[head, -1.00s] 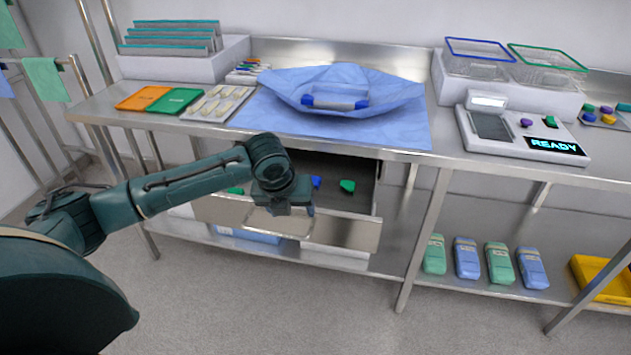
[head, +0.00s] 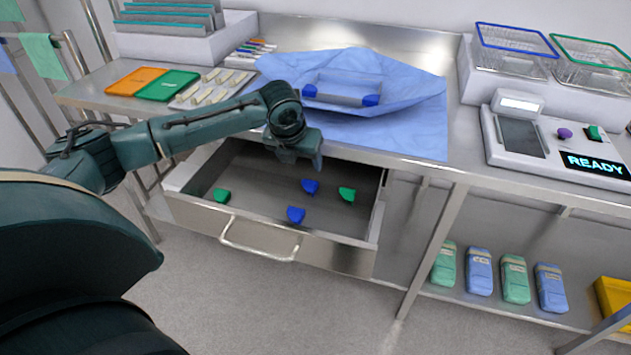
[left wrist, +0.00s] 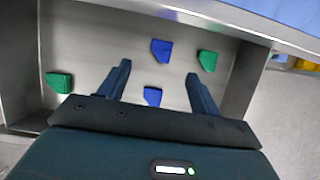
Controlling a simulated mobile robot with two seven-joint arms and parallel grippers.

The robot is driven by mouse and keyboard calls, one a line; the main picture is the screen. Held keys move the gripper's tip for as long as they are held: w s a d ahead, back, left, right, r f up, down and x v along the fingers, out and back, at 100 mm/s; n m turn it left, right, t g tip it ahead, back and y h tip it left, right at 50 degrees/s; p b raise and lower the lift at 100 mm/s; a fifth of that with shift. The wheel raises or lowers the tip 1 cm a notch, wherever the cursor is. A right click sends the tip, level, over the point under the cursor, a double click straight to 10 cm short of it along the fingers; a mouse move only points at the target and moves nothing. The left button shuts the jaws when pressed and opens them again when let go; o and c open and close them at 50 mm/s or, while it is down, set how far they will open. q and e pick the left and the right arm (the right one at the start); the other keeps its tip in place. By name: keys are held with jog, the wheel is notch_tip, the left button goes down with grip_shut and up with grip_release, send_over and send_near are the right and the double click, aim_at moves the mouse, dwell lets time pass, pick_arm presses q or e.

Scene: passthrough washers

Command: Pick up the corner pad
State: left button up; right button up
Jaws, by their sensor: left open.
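Two blue corner pads lie loose in the open drawer (head: 352,235), one farther back (head: 310,186) and one nearer the front (head: 296,215). A green corner pad lies at the left (head: 222,195) and another at the right (head: 347,194). My left gripper (head: 308,163) is above the drawer's back part, open and empty. In the left wrist view its fingers (left wrist: 158,70) point down into the drawer. There the blue pads, one upper (left wrist: 161,50) and one lower (left wrist: 152,96), show between or just beyond the fingers, apart from them. My right gripper is not in view.
The steel counter (head: 420,165) overhangs the drawer's back. On it, a tray (head: 348,90) with blue corner pads sits on blue wrap (head: 420,125). Orange (head: 137,81) and green (head: 168,85) flat pieces are at left. A device reading READY (head: 530,150) stands right.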

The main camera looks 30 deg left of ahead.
pick_arm(q)
send_over(309, 183)
jog(key=s, duration=0.3)
notch_tip(309, 183, down, 5)
jog(key=shift+w+d+f, duration=0.1)
jog(key=shift+d+f, duration=0.05)
jog(key=shift+d+b+x, duration=0.1)
jog(key=shift+b+x, duration=0.15)
jog(key=shift+x, duration=1.15)
jog(key=shift+d+b+x, duration=0.15)
jog(key=shift+b+x, duration=0.1)
jog(key=shift+x, duration=1.1)
jog(key=c, duration=1)
